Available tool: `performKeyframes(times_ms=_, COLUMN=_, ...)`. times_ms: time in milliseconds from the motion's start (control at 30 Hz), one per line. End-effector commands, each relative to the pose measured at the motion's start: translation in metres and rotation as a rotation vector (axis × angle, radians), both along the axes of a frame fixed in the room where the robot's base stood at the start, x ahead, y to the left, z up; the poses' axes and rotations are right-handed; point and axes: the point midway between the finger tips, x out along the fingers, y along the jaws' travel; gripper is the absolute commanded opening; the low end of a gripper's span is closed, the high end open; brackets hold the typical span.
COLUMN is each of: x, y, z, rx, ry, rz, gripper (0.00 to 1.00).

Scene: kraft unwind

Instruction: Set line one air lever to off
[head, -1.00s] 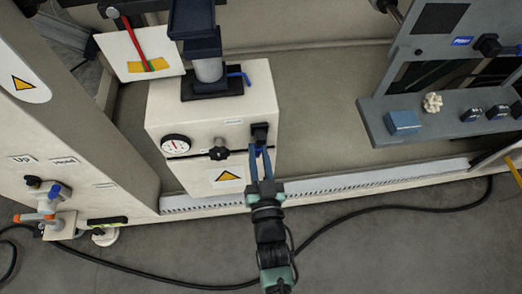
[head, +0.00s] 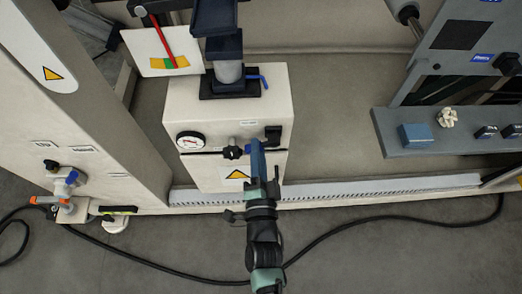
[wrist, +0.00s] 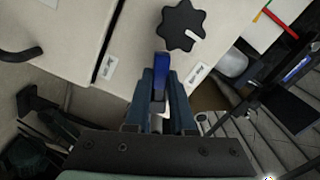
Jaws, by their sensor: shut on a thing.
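A pale machine box (head: 190,108) stands in the middle of the head view. On its front are a black star knob (head: 233,152) and a black block (head: 273,134). My gripper (head: 257,146) reaches up to this front, just right of the knob and below the block. In the wrist view its fingers (wrist: 158,85) are shut on a bright blue lever (wrist: 160,68). The lever's tip shows beyond the fingers, just below the knob (wrist: 182,25); its lower part is hidden between them. I cannot read the label plates beside it.
A round dial (head: 190,140) is left of the knob. Another blue lever (head: 264,81) is beside the column above the box. A grey shelf (head: 455,140) holding a blue block (head: 416,135) is at right. Valves (head: 65,185) stand lower left. A black cable (head: 350,222) crosses the floor.

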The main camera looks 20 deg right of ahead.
Motion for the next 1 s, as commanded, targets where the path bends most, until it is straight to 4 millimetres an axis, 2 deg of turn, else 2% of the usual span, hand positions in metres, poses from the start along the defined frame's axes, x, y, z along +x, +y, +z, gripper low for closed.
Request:
performKeyframes(times_ms=200, x=0.000, y=0.003, z=0.007, rx=0.180, ry=-0.051, rz=0.001, gripper=0.00)
performKeyframes(times_ms=500, x=0.000, y=0.004, z=0.013, rx=0.356, ry=-0.100, rz=0.000, gripper=0.00)
performKeyframes(times_ms=1000, x=0.000, y=0.003, z=0.017, rx=0.443, ry=-0.125, rz=-0.001, gripper=0.00)
